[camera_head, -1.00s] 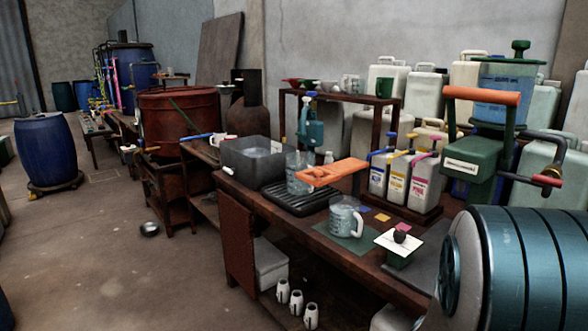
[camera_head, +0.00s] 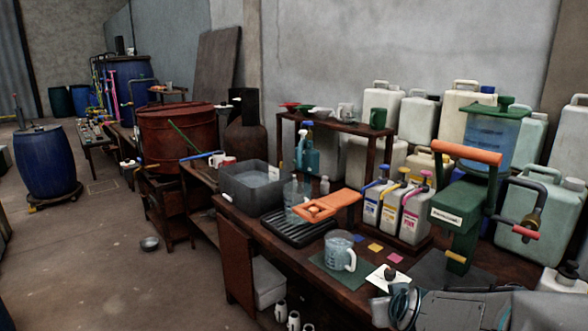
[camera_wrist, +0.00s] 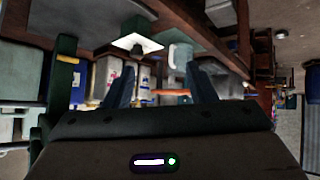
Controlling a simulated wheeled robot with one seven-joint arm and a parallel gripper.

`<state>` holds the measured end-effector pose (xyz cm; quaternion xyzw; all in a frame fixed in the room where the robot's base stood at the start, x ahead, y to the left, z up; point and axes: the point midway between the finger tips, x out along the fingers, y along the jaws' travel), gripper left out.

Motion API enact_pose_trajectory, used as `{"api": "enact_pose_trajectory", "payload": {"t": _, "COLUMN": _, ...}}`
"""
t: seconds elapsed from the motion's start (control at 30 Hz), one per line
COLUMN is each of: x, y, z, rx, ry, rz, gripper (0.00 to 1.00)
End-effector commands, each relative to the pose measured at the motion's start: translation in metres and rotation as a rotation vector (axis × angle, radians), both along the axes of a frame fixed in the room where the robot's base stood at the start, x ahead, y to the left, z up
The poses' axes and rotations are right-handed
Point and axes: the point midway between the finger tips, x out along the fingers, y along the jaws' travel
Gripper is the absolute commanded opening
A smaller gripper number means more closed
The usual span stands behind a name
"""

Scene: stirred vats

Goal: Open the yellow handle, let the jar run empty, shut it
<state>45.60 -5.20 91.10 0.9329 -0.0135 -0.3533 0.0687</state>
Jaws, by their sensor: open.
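A clear jar (camera_head: 493,137) with bluish liquid and a green lid sits on top of a green stand (camera_head: 458,222) at the right of the bench. A small yellow handle (camera_head: 456,257) sticks out low on the stand; it also shows at the left in the wrist view (camera_wrist: 68,59). My gripper (camera_wrist: 160,84) is open and empty, its two dark fingers apart, with the yellow handle off to their left and not between them. In the head view only parts of my arm show, at the lower right; the fingers are not clear there.
A measuring jug (camera_head: 339,249) with clear liquid stands on a green mat. An orange lever (camera_head: 466,153) and a red-handled pipe (camera_head: 527,232) project from the stand. Pump bottles (camera_head: 391,207) stand behind.

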Motion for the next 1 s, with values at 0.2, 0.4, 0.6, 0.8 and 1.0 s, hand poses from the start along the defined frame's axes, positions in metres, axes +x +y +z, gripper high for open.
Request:
{"api": "enact_pose_trajectory", "payload": {"t": 0.2, "x": -0.062, "y": 0.042, "z": 0.06, "rx": 0.133, "ry": 0.248, "rz": 0.039, "gripper": 0.51}}
{"api": "enact_pose_trajectory", "payload": {"t": 0.4, "x": -0.123, "y": 0.055, "z": 0.095, "rx": 0.151, "ry": 0.469, "rz": -0.013, "gripper": 0.51}}
{"api": "enact_pose_trajectory", "payload": {"t": 0.6, "x": -0.157, "y": 0.052, "z": 0.11, "rx": 0.135, "ry": 0.581, "rz": -0.072, "gripper": 0.51}}
{"api": "enact_pose_trajectory", "payload": {"t": 0.8, "x": -0.162, "y": 0.052, "z": 0.109, "rx": 0.133, "ry": 0.599, "rz": -0.082, "gripper": 0.51}}
{"api": "enact_pose_trajectory", "payload": {"t": 1.0, "x": -0.162, "y": 0.052, "z": 0.109, "rx": 0.134, "ry": 0.598, "rz": -0.082, "gripper": 0.51}}
